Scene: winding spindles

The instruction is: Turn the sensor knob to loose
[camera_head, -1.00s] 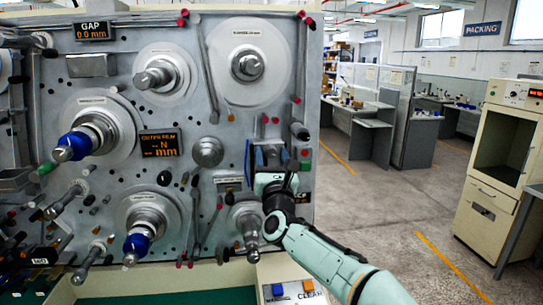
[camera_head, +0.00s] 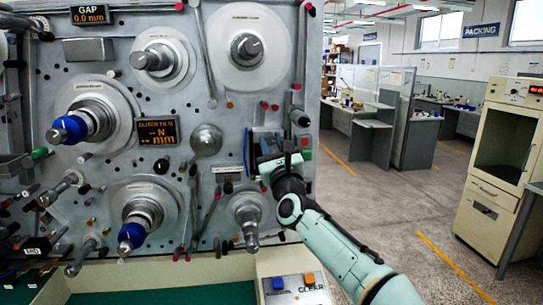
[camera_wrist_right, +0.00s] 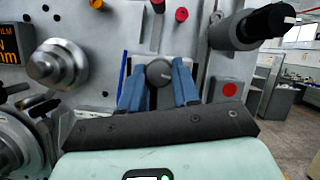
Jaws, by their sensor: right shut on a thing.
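The sensor knob is a small dark round knob (camera_wrist_right: 159,72) on the grey machine panel (camera_wrist_right: 100,40), in the middle of the right wrist view. My right gripper (camera_wrist_right: 159,88) has its two blue fingers on either side of it and is shut on it. In the head view my right gripper (camera_head: 268,148) reaches the panel's right side from below, and the gripper mostly hides the knob. I cannot read any loose mark or the knob's setting. My left gripper is not in view.
A red button (camera_wrist_right: 230,89) sits just right of the fingers. A black-tipped roller (camera_wrist_right: 255,27) sticks out at upper right. Several spindles and rollers project from the panel, one (camera_head: 250,222) below my gripper. A shelf with blue and orange buttons (camera_head: 292,285) is lower down. Floor to the right is open.

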